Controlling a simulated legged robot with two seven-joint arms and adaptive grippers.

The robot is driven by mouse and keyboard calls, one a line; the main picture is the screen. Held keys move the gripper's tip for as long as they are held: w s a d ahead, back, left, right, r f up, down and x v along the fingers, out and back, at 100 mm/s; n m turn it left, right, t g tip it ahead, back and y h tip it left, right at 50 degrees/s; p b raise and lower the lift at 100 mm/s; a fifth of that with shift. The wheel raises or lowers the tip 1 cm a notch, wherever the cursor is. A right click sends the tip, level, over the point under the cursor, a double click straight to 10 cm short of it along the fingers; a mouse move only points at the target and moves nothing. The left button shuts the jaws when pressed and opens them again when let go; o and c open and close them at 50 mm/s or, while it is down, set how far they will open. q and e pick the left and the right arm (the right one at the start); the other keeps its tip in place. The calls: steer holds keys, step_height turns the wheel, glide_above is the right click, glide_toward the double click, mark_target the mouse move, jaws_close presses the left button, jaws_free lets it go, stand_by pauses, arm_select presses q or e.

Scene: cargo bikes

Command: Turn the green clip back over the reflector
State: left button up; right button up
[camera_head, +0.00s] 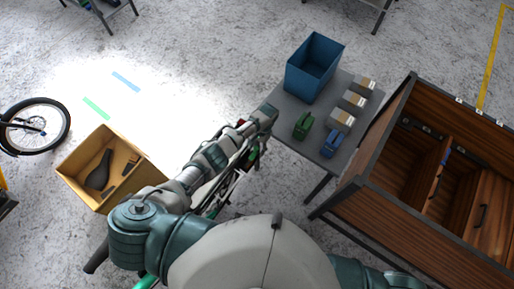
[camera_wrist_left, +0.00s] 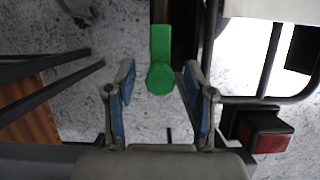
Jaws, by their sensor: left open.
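The green clip (camera_wrist_left: 161,52) shows in the left wrist view as a flat green strip with a round end. That round end lies in line with the gap between the fingers of my left gripper (camera_wrist_left: 158,80), which is open; no contact with a finger is visible. The red reflector (camera_wrist_left: 265,132), in a black housing, is at the lower right of the same view, apart from the clip and to the right of the fingers. In the head view my left gripper (camera_head: 266,114) reaches over the bike, beside the grey table. My right gripper is out of view.
Black rack tubing (camera_wrist_left: 270,100) lies close to the right finger. The grey table (camera_head: 311,147) holds a blue bin (camera_head: 312,68), several small boxes, and a green and a blue item. A wooden cargo box (camera_head: 390,205) stands right; a cardboard box (camera_head: 82,184) stands left.

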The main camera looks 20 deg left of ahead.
arm_select(q)
steer(key=v, duration=1.1)
steer(key=shift+w+r, duration=0.2)
steer(key=shift+r, duration=0.2)
